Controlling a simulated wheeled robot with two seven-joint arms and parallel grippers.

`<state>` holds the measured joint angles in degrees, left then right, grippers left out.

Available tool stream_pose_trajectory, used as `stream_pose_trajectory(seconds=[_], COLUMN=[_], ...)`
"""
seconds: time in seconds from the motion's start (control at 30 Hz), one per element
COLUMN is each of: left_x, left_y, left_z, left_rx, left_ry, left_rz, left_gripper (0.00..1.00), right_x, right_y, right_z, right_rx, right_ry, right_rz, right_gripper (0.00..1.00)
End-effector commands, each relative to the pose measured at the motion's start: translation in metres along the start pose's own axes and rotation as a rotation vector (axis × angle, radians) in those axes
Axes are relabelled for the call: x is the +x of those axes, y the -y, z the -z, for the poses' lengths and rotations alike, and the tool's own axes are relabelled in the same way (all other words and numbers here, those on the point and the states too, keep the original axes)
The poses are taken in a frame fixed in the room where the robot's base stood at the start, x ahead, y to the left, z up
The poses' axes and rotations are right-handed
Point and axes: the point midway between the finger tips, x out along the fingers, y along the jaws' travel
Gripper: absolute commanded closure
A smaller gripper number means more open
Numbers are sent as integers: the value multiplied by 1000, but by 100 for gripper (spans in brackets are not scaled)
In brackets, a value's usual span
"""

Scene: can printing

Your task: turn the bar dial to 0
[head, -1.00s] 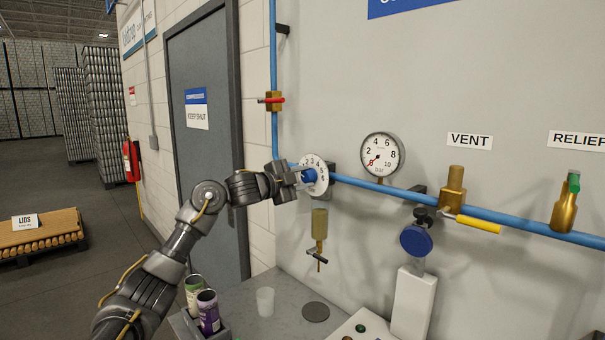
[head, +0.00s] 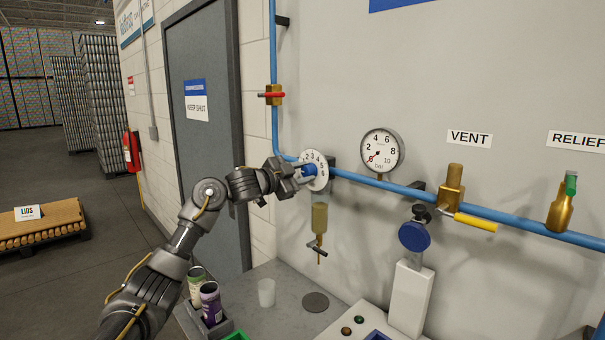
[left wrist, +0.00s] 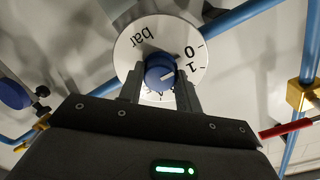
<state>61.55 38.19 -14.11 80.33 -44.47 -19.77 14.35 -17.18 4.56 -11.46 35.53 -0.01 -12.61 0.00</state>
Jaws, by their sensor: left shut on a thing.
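The bar dial (head: 322,178) is a white numbered disc on the blue pipe, with a blue knob (head: 309,170) at its middle. My left gripper (head: 302,173) is shut on this knob, one finger on each side. In the left wrist view, the dial (left wrist: 130,50) appears upside down, with "bar", 0 and 1 readable. The white line on the blue knob (left wrist: 158,70) points toward the 1, below the 0 in that picture. The lower numbers are partly hidden by the fingers. My right gripper is out of view.
A round gauge (head: 381,151) to the right has its red needle near 0. A red-handled valve (head: 274,95) is above left, and a yellow-handled vent valve (head: 453,196) is to the right. A drain bowl (head: 319,218) hangs below the dial, above the grey bench (head: 285,305).

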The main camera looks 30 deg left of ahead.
Motion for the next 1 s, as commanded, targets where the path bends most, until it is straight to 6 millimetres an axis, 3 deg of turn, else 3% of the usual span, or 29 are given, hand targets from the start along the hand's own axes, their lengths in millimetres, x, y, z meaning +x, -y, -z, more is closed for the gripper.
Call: stream_pose_trajectory(seconds=[0.13, 0.17, 0.33, 0.67, 0.77, 1.0], left_x=[0, 0, 0, -4, -16, -63], left_y=[2, 2, 1, 0, -1, -2], left_z=[1, 1, 1, -1, -3, -4], left_rx=[-2, -2, -1, 0, 2, 6], left_ry=[-2, -2, -2, 0, -1, -1], left_rz=[4, 4, 3, 1, 3, 4], left_gripper=[89, 65, 44, 44, 44, 44], right_x=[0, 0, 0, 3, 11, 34], right_y=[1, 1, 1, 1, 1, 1], right_z=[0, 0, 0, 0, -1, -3], right_rx=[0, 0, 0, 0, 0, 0], right_ry=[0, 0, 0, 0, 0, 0], right_rz=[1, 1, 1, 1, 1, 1], right_gripper=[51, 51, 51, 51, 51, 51])
